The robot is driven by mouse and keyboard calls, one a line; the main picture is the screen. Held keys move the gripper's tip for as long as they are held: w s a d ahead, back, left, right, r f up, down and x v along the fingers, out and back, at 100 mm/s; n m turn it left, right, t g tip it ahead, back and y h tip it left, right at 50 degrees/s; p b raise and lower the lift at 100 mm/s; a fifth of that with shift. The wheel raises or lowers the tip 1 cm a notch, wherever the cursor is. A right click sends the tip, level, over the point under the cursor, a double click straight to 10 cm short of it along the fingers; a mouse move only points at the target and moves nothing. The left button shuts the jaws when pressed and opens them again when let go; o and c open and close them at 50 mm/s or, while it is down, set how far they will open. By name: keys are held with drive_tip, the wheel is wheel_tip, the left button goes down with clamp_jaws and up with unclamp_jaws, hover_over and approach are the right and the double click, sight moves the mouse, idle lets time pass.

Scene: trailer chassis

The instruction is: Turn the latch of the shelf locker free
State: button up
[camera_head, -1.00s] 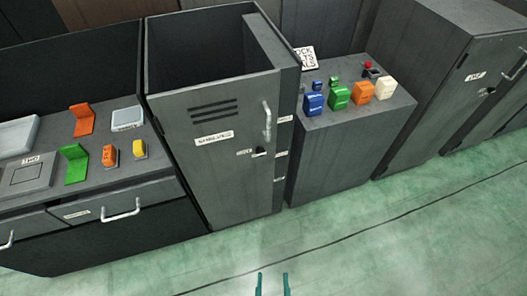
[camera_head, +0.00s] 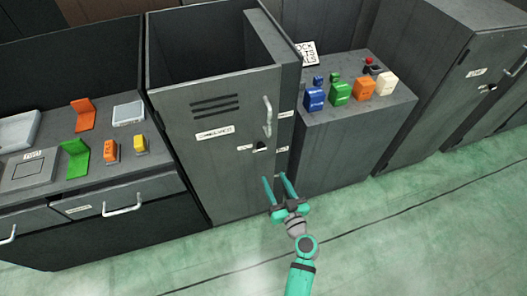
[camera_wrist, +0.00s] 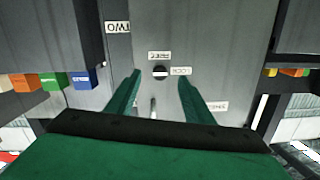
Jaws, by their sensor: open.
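The grey locker (camera_head: 215,165) stands in the middle of the head view, with its door closed. Its latch (camera_head: 261,147) is a small dark knob with a pale mark, below the door's upright handle (camera_head: 267,117). The latch also shows in the wrist view (camera_wrist: 160,72) as a dark round knob with small labels beside and above it, seen upside down. My gripper (camera_head: 275,177) is open and empty, in front of the door and lower than the latch in the head view. In the wrist view the latch appears between the fingertips, apart from them.
A left bench (camera_head: 70,190) carries orange, green and yellow pieces. A cabinet to the right (camera_head: 345,140) bears blue, green, orange and white blocks and a red button (camera_head: 368,61). Another locker (camera_head: 440,75) stands farther right. The green floor (camera_head: 400,230) in front is clear.

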sight(262, 149)
drive_tip(key=shift+y, duration=0.5)
drive_tip(key=r+x, duration=0.1)
drive_tip(key=x, duration=0.7)
drive_tip(key=r+x, duration=0.1)
drive_tip(key=x, duration=0.3)
drive_tip(key=shift+w+d+r, duration=0.15)
drive_tip(key=shift+w+r, duration=0.2)
drive_tip(key=shift+w, duration=0.15)
drive_tip(key=c, duration=1)
